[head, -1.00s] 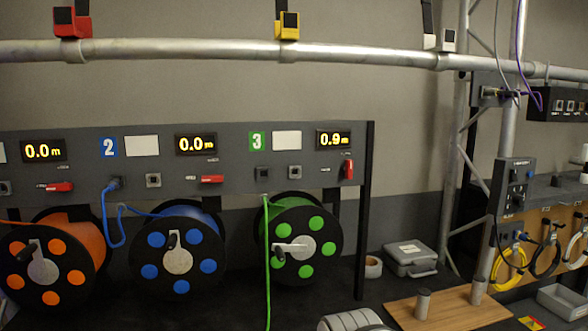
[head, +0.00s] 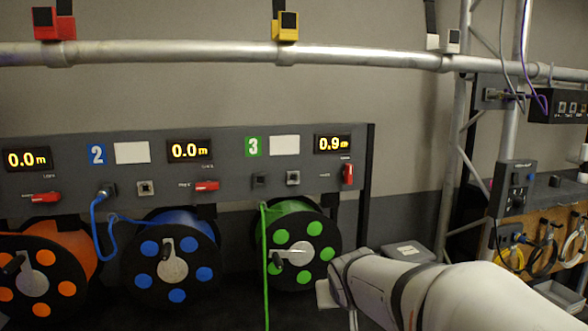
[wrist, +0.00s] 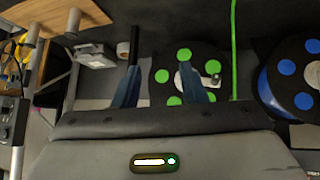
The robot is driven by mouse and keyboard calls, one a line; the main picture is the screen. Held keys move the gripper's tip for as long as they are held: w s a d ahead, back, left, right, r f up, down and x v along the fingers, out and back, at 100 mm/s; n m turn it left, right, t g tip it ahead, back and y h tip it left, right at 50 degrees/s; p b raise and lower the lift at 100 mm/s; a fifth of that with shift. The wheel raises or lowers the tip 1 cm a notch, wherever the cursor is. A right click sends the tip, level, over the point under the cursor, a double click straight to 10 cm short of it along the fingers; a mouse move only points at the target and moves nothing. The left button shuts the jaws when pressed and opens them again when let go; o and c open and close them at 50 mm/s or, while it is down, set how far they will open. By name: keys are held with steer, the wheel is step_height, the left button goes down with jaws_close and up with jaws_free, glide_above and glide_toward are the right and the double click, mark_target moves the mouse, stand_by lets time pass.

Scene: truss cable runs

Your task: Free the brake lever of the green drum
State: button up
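The green drum (head: 301,245) hangs under panel section 3, with a crank on its pale hub. It also shows upside down in the wrist view (wrist: 162,76). Its red brake lever (head: 347,173) stands upright on the panel, below the display reading 0.9. A green cable (head: 265,260) hangs down at the drum's left. My gripper (wrist: 160,62) is open and empty, its two fingers well apart in front of the drum's face. In the head view my arm covers the lower right, and its end is near the drum's lower right edge. The lever does not show in the wrist view.
The blue drum (head: 172,265) and orange drum (head: 35,280) stand to the left; their red levers (head: 207,186) (head: 42,198) lie horizontal. A dark post (head: 364,180) rises just right of the lever. A grey case (head: 405,250) is partly behind my arm. A pipe (head: 180,52) runs overhead.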

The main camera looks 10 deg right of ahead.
steer(key=w+d+r+t+p, duration=0.2)
steer(key=w+d+r+t, duration=0.1)
steer(key=w+d+r, duration=0.3)
steer(key=w+d+r+t+p, duration=0.2)
steer(key=w+d+r+t, duration=0.15)
steer(key=w+r, duration=0.4)
steer(key=n+t+y+p, duration=0.2)
steer(key=t+y, duration=0.1)
steer(key=t, duration=0.1)
glide_toward(350, 176)
steer(key=w, duration=0.2)
steer(key=shift+g, duration=0.25)
steer(key=w+p, duration=0.2)
steer(key=w, duration=0.4)
steer(key=shift+w+r, duration=0.15)
steer(key=shift+w, duration=0.2)
